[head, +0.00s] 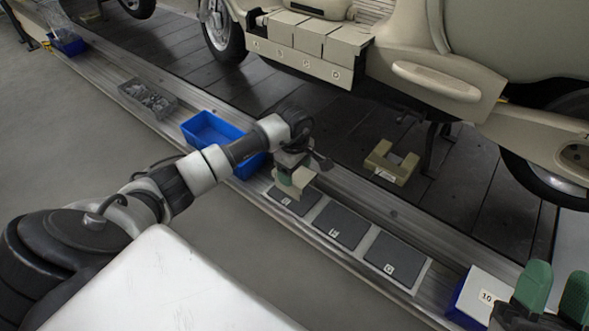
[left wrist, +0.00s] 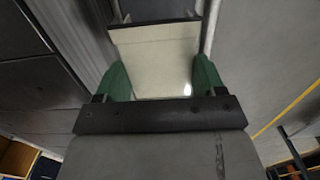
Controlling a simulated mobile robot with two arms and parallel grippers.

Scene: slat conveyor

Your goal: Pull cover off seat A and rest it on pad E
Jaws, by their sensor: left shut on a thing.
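In the left wrist view the cover (left wrist: 155,65) fills the space between the green fingers. I cannot tell whether it touches the pad. Seat A (head: 262,19), at the left end of the labelled row on the cream vehicle, shows a dark open gap. The other seats in the row carry cream covers. My right gripper (head: 555,290) is at the lower right, its green fingers apart and empty.
Two more dark pads, the middle one (head: 340,226) and the right one (head: 386,255), lie bare on the strip. A blue bin (head: 207,128) stands left of the gripper. A cream U-shaped block (head: 391,163) lies behind. A white-and-blue box (head: 482,294) stands at right.

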